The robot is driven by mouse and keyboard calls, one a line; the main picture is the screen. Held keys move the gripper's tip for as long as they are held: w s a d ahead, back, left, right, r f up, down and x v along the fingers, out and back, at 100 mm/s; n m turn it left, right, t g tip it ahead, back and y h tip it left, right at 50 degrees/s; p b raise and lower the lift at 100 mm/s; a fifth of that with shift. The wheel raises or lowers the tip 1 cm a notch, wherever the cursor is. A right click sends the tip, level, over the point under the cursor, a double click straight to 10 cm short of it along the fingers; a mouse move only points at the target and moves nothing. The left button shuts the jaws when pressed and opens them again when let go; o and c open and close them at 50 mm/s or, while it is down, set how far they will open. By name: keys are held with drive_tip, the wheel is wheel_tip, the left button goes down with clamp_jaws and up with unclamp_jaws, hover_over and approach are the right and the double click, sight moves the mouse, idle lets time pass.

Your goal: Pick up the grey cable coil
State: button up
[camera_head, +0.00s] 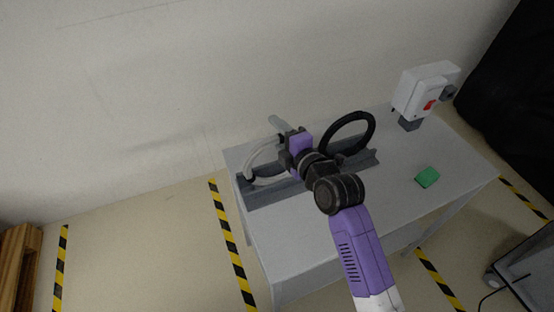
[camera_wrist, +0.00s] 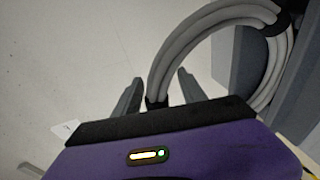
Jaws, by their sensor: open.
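The grey cable coil (camera_head: 249,167) stands on edge in a grey rack (camera_head: 275,194) at the left end of the table; my gripper hides part of it. In the wrist view the coil (camera_wrist: 180,50) is a bundle of pale grey strands with dark ties. My gripper (camera_head: 284,143) is at the coil's upper right side in the head view. In the wrist view my gripper (camera_wrist: 160,80) is open, with one finger on each side of a lower stretch of the coil near a dark tie. I cannot tell whether either finger touches it.
A black coil (camera_head: 370,123) stands in the same rack to the right. A green block (camera_head: 427,177) and a white box with a red switch (camera_head: 417,92) are on the grey table (camera_head: 405,213). The wall is close behind. The table's front right is mostly clear.

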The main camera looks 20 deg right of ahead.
clamp_jaws()
idle(1.3)
